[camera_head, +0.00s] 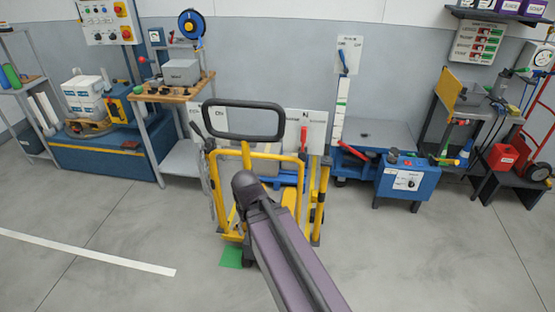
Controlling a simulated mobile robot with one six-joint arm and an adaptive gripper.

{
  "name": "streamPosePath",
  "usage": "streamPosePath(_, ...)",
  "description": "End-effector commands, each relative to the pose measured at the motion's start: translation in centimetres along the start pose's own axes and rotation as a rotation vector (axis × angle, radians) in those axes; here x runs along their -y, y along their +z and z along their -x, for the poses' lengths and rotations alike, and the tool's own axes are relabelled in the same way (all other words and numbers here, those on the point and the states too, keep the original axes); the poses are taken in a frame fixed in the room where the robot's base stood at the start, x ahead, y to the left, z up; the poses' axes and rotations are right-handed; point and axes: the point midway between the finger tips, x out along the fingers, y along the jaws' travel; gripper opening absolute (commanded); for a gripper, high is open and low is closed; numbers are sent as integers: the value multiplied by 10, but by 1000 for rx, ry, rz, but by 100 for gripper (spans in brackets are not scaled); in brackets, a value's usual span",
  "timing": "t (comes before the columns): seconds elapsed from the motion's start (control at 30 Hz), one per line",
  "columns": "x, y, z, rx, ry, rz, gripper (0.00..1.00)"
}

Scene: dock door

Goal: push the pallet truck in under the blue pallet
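The pallet truck (298,160) stands in the middle of the view, with a yellow frame and a black loop handle (243,105) rising above it. A blue piece, which looks like part of the blue pallet (288,181), shows just behind the yellow frame. Most of it is hidden by the truck and my arm, so I cannot tell whether the forks are under it. My purple arm reaches from the bottom edge up to the truck's front. My gripper does not show; the arm's dark end joint covers that spot.
A green floor patch (232,257) lies at the truck's front left. A workbench (176,92) and blue platform (105,160) stand left; a blue box unit (407,181) and black stand (500,182) stand right. A white floor line (90,254) crosses the left. The front floor is clear.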

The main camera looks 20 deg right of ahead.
Motion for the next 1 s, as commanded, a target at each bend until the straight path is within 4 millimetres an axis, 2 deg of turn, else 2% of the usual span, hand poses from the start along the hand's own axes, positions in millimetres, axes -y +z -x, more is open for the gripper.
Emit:
streamPosePath(0.27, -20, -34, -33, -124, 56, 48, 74)
streamPosePath(0.6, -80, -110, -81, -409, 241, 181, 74)
streamPosePath(1.0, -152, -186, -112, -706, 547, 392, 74)
